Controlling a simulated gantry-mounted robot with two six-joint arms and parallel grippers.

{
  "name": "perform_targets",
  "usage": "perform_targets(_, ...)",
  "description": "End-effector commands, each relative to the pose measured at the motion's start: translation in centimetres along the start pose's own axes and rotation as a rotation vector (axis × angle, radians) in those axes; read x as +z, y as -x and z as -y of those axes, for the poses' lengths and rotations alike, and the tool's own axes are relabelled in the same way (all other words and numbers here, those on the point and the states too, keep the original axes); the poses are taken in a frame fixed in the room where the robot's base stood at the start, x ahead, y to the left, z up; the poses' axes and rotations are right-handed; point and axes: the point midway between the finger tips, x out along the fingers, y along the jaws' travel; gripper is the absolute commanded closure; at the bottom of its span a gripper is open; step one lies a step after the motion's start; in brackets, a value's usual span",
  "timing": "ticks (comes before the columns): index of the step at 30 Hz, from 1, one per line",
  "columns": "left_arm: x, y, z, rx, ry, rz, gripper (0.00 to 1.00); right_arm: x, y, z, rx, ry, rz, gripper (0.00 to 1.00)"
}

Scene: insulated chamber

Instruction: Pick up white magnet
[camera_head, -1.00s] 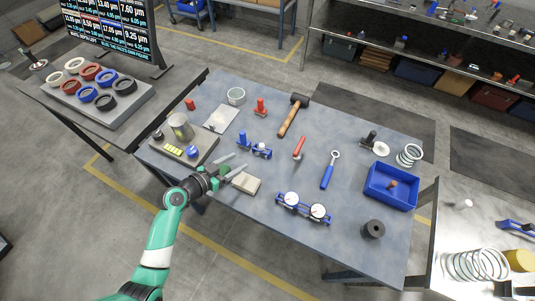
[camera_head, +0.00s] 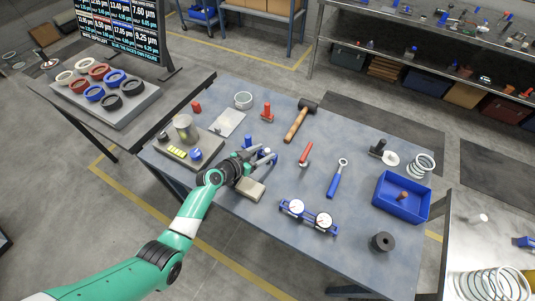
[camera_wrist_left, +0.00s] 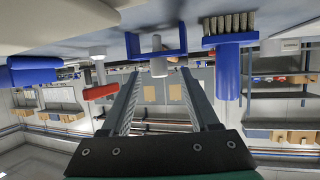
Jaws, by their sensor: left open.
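The white magnet appears to be the small white cylinder (camera_wrist_left: 158,66) in a blue U-shaped bracket (camera_wrist_left: 140,48) in the left wrist view. In the head view it is a small white spot (camera_head: 261,153) on the table, partly hidden by my gripper. My left gripper (camera_head: 262,157) is open and empty, with its fingers reaching toward the bracket. In the left wrist view the cylinder lies between the lines of the two fingers, beyond their tips. I cannot tell whether anything touches. My right gripper is not in view.
A blue-handled brush (camera_wrist_left: 228,72) stands close beside the bracket. A tan block (camera_head: 250,189) lies below my gripper. A red-handled tool (camera_head: 306,153) and gauges on a blue stand (camera_head: 309,216) lie right, with clear table between.

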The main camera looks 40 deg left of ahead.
Motion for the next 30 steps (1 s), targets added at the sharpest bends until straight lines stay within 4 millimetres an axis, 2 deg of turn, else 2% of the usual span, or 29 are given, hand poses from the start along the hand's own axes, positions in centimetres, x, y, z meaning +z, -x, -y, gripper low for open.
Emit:
perform_targets(7, -0.02, -0.37, 0.01, -0.001, 0.000, 0.000, 0.39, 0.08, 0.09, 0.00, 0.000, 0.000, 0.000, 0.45)
perform_targets(8, -0.02, -0.37, 0.01, -0.001, 0.000, 0.000, 0.42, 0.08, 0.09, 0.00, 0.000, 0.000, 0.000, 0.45)
perform_targets(15, 0.00, -0.35, 0.01, -0.001, 0.000, 0.000, 0.85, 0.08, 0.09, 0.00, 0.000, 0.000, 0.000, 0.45)
perform_targets(18, 0.00, -0.35, 0.01, -0.001, 0.000, 0.000, 1.00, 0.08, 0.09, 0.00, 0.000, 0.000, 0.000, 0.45)
perform_targets(30, -0.18, -0.28, 0.01, -0.001, 0.000, 0.000, 1.00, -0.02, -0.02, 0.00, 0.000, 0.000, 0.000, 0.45)
